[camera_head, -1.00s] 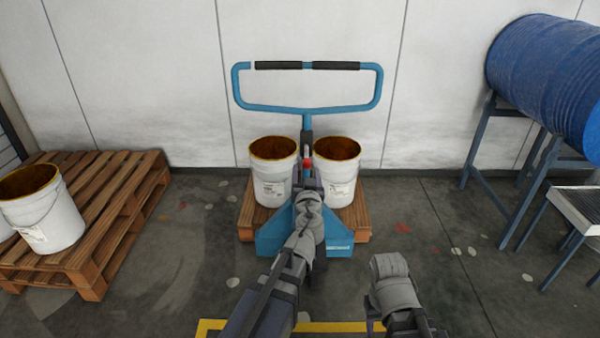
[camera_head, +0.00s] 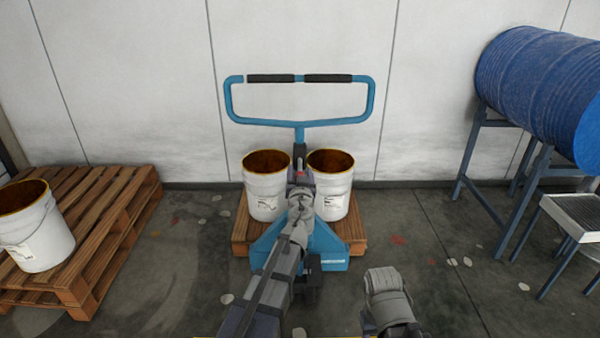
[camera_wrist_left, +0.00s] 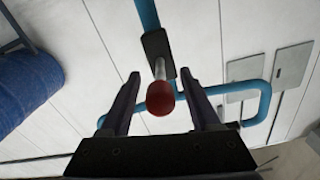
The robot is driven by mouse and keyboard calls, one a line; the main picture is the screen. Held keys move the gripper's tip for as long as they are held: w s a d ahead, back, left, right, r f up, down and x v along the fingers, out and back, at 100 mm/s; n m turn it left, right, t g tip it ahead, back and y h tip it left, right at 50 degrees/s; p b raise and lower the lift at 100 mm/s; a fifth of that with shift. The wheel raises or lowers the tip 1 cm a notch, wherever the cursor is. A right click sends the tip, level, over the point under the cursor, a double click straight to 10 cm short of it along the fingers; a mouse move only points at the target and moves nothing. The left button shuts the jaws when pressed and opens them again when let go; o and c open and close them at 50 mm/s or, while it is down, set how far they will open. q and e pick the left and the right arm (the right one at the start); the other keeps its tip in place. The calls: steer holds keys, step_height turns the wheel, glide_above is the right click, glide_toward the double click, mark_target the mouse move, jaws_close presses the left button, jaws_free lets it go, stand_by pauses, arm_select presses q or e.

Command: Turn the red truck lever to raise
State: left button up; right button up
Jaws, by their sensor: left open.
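The red lever (camera_head: 299,173) sits low on the handle post of the blue pallet truck (camera_head: 330,250), mostly hidden behind my left gripper in the head view. In the left wrist view its round red knob (camera_wrist_left: 160,98) is between the two fingers, on a short pale rod from a black block. My left gripper (camera_wrist_left: 160,76) is open around the knob, with a gap on each side. It also shows end-on in the head view (camera_head: 300,180). Part of my right arm is at the bottom of the head view, but its gripper jaws do not show.
Two white buckets (camera_head: 266,190) (camera_head: 330,187) flank the post on a wooden pallet (camera_head: 242,232). The truck's blue loop handle (camera_head: 299,122) rises above. Another pallet (camera_head: 95,215) with a bucket stands left; a blue drum (camera_head: 535,85) lies on a stand right.

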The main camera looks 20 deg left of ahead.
arm_select(q)
steer(key=shift+w+a, duration=0.1)
steer(key=shift+w, duration=0.05)
jaws_close()
stand_by(0.4)
stand_by(1.0)
